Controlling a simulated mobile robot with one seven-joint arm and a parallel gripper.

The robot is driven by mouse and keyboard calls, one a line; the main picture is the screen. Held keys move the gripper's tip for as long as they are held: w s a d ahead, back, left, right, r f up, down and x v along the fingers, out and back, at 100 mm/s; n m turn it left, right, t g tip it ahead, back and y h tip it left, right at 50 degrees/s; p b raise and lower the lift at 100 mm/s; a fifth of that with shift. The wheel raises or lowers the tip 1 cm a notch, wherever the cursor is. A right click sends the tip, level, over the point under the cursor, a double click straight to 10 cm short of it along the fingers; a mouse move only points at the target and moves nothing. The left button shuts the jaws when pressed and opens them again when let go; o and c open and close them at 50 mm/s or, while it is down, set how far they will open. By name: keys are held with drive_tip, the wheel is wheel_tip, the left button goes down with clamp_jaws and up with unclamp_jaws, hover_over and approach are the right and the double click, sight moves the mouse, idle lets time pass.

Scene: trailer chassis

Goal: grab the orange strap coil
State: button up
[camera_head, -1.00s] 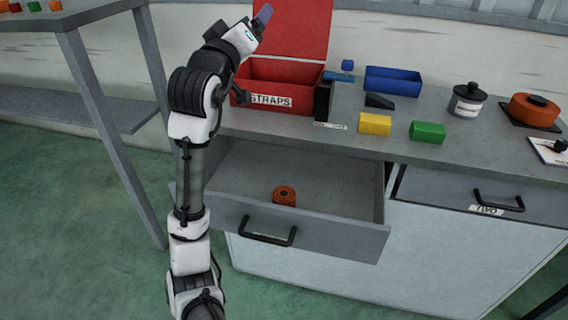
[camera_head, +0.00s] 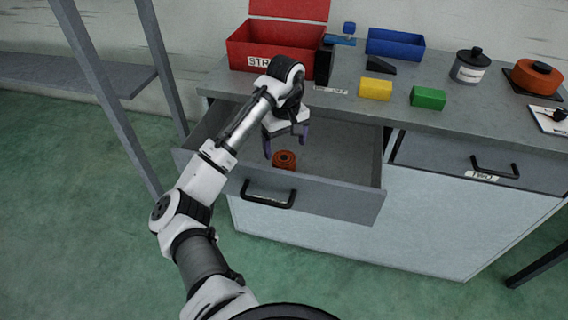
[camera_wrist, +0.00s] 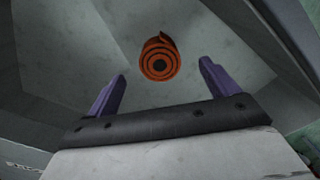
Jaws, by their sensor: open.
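The orange strap coil (camera_head: 285,160) lies in the open drawer (camera_head: 340,160), near its front panel. In the wrist view the coil (camera_wrist: 160,59) shows as a dark-centred orange roll on the grey drawer floor, beyond the fingertips and roughly midway between them. My gripper (camera_head: 286,146) points down over the drawer, its two purple fingers apart and empty. In the wrist view my gripper (camera_wrist: 163,79) is open, and the coil is not between its fingers.
The drawer's front panel and black handle (camera_head: 268,197) stand in front of the coil. On the bench above are a red STRAPS box (camera_head: 277,47), a black block (camera_head: 323,64), a yellow block (camera_head: 376,89), a green block (camera_head: 428,98) and a blue bin (camera_head: 395,46).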

sight(284, 158)
wheel_tip(284, 158, down, 3)
drive_tip(key=shift+r, duration=0.2)
drive_tip(key=f, duration=0.2)
drive_tip(key=w+f, duration=0.1)
drive_tip(key=f, duration=0.2)
drive_tip(key=shift+a+b, duration=0.2)
drive_tip(key=shift+b, duration=0.2)
drive_tip(key=c, duration=1.2)
